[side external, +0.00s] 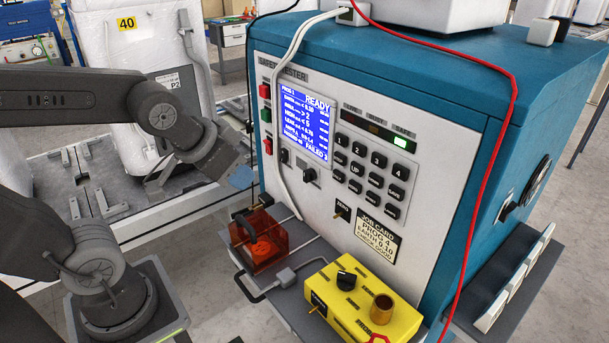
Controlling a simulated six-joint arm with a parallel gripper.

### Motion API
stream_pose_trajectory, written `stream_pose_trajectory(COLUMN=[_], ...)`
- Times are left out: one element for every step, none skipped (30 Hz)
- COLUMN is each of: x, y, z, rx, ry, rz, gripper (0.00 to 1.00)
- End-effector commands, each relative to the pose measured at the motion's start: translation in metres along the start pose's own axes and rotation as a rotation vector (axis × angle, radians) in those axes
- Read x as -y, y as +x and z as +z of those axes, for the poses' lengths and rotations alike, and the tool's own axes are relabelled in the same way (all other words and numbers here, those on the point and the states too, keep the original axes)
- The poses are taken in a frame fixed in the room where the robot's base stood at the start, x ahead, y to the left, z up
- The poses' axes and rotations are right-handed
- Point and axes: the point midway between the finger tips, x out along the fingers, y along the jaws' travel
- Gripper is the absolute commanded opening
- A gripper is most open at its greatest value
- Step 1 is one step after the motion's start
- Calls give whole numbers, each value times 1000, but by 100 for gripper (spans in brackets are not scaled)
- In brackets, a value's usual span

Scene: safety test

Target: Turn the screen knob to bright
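The safety tester's screen (306,122) is lit blue with white text, "READY" at the top. A small black knob (310,176) sits on the panel just below the screen; its marking is too small to read. Another small dark control (284,156) is to its left. My gripper (238,176) is left of the tester's front panel, apart from both controls and touching nothing that I can see. A bluish tip shows at its end. I cannot make out the gap between its fingers.
White cables (281,95) hang down the panel left of the screen. A keypad (369,175) is at right. Below stand a clear orange box (260,240) and a yellow box (365,308) with a black knob. A red cable (513,100) runs down the right.

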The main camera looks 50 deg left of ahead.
Motion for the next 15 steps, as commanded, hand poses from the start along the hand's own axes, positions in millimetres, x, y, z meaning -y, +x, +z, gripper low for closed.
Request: stream_pose_trajectory(x=[7,11,17,22,26,31,35,39,44,47,50,54,57,60,63], y=[16,24,36,44,52,63,70,78,87,94,101,109,116,121,129], z=[-11,-19,-29,-36,-43,-52,-58,-63,-70,-75,-79,-84,-87,-90,-93], rx=[-34,-66,-110,-142,-175,-219,-251,-284,-328,-361,-394,-437,-470,-503,-546], ry=[-6,-8,-8,-8,-7,-5,-3,0,4,8,11,14,16,18,21], rz=[-21,-34,-48,-59,-67,-77,-82,-87,-91,-92,-93,-91,-89,-85,-78], gripper=[33,35,39,42,43,43,43,43,43,43,43,43,43,43,43])
